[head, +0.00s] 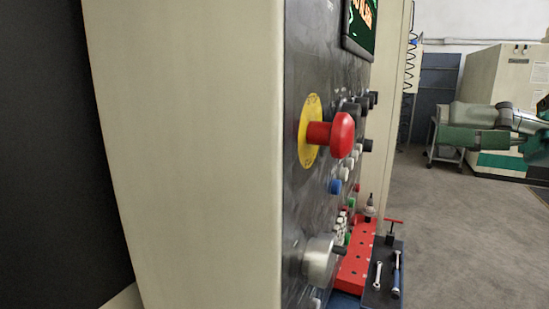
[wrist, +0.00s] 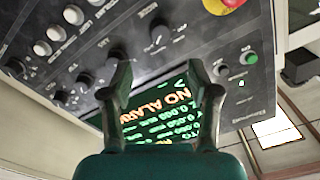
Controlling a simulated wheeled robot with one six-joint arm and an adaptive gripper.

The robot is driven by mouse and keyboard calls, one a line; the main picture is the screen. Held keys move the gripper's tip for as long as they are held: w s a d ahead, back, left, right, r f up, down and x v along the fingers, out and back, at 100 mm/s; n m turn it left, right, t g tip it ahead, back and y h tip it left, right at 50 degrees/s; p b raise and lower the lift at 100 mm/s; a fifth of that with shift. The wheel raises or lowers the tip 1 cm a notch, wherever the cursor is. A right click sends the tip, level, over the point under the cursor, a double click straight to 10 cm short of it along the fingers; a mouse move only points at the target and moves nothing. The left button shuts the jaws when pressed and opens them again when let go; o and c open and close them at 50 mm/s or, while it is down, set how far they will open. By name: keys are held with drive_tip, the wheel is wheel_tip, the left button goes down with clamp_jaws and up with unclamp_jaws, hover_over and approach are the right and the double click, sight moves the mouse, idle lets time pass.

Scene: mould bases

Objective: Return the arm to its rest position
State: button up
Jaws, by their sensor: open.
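My gripper (wrist: 159,75) is open and empty in the wrist view, its two dark fingers spread apart above its green body. Behind the fingers is a dark control panel (wrist: 235,85) with a lit screen (wrist: 160,120) reading "NO ALARM". The panel lies beyond the fingertips, and I see nothing held between them. In the head view, parts of my arm (head: 510,120), grey and green, reach in from the right edge over open floor. Its fingers cannot be made out there.
A cream machine cabinet (head: 190,150) fills the left of the head view. A red emergency stop button (head: 331,136) sticks out from its panel. Below are a red block rack (head: 357,262) and a dark tray (head: 373,290) with tools. Grey floor (head: 460,230) is clear at right.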

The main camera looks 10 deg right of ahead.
drive_tip(key=w+d+f+m+t+h, duration=0.1)
drive_tip(key=w+f+m+t+h, duration=0.1)
drive_tip(key=w+f+m+t, duration=0.5)
drive_tip(key=w+d+f+m+t+h, duration=0.15)
drive_tip(key=w+f, duration=0.25)
drive_tip(key=f, duration=0.7)
drive_tip(key=s+a+f+m+h, duration=0.2)
drive_tip(key=f+m+h, duration=0.15)
drive_tip(key=f, duration=0.85)
drive_tip(key=s+a+f+m+h, duration=0.1)
drive_tip(key=a+f+m+h, duration=0.3)
drive_tip(key=f, duration=0.8)
drive_tip(key=s+a+f+n+g+h, duration=0.25)
drive_tip(key=s+f+h, duration=0.25)
drive_tip(key=s+f, duration=0.95)
drive_tip(key=s+a+n+g+y, duration=0.1)
drive_tip(key=s+a+n, duration=0.2)
drive_tip(key=s, duration=1.9)
drive_tip(key=n, duration=0.5)
drive_tip(key=shift+a+n+g, duration=0.15)
drive_tip(key=shift+n+g, duration=0.2)
drive_tip(key=shift+g, duration=0.05)
